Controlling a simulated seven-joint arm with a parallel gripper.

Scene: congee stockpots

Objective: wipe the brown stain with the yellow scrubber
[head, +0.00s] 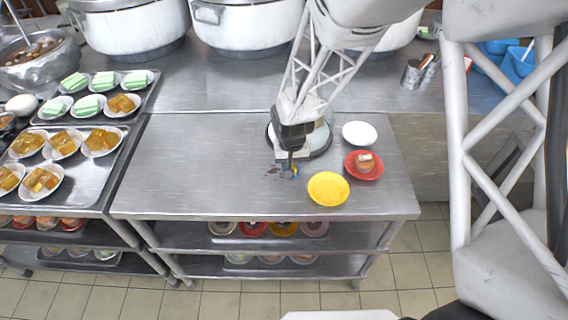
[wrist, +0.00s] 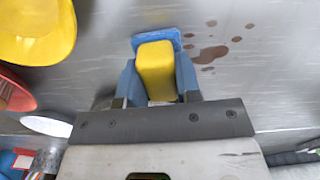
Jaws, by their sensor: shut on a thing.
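The yellow scrubber (wrist: 155,70) is a yellow block with a blue pad on its far end. My gripper (wrist: 158,82) is shut on it, with the blue fingers on either side in the wrist view. In the head view my gripper (head: 289,168) is low over the steel table, and the scrubber is mostly hidden. The brown stain (wrist: 212,53) is several brown spots on the table, just right of the scrubber in the wrist view. It also shows in the head view (head: 271,171), left of my gripper. I cannot tell whether the pad touches the table.
A yellow plate (head: 328,189), a red plate (head: 378,170) with a brown item, and a white plate (head: 359,134) stand right of my gripper. Trays of dishes (head: 88,190) are at the left, large pots (head: 245,25) behind. The steel table's (head: 180,180) left part is clear.

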